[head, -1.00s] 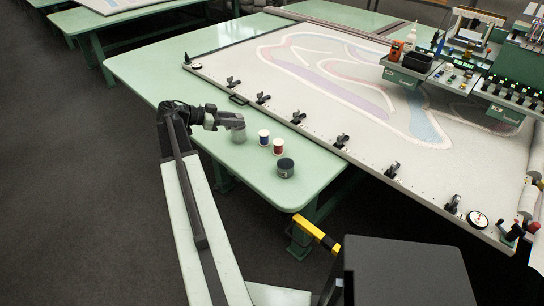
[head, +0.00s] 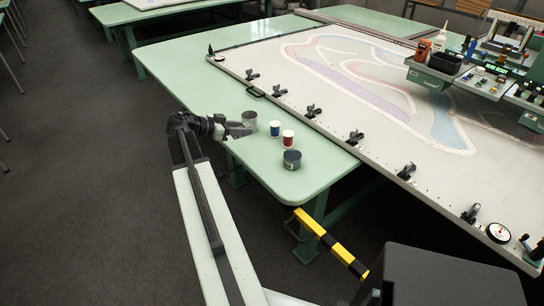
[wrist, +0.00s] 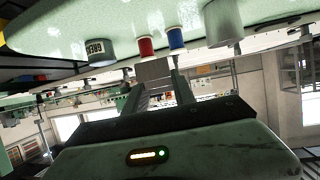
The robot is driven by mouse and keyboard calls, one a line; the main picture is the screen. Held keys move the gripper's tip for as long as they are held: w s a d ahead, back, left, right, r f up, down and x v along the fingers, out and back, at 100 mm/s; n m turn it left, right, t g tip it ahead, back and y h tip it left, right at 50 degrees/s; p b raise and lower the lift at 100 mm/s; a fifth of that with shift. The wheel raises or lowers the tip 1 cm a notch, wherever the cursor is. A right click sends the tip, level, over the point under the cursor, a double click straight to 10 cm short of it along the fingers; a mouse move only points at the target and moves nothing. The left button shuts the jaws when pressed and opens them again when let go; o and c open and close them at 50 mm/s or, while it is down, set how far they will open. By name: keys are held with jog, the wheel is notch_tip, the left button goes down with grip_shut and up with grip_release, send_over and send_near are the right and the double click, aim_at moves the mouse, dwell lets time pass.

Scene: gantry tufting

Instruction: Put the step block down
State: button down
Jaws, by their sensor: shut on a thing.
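My gripper (head: 226,128) is at the left edge of the green table, at the end of my outstretched arm. In the wrist view my gripper (wrist: 158,88) is shut on a grey block (wrist: 152,69), taken to be the step block. In the head view the block (head: 240,130) is small and partly blends with the fingers. Its underside and any steps cannot be made out.
Near the held block on the green table (head: 265,170) stand a grey cylinder (head: 249,119), a blue spool (head: 274,129), a red spool (head: 288,139) and a dark labelled pot (head: 292,160). The clamped frame (head: 330,125) lies beyond. Bare table lies toward the near edge.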

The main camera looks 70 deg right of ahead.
jog(key=w+a+f+n+t+h+b, duration=0.1)
jog(key=w+a+f+n+b, duration=0.15)
jog(key=w+f, duration=0.25)
jog(key=b, duration=0.2)
send_over(269, 150)
jog(key=shift+f+m, duration=0.45)
jog(key=shift+f, duration=0.2)
notch_tip(269, 150, down, 4)
jog(key=b, duration=0.3)
jog(key=shift+r, duration=0.3)
jog(key=c, duration=1.5)
grip_release()
jog(key=shift+f+t, duration=0.25)
jog(key=shift+t, duration=0.05)
jog(key=o, duration=0.5)
jog(key=shift+r, duration=0.1)
jog(key=shift+c, duration=0.2)
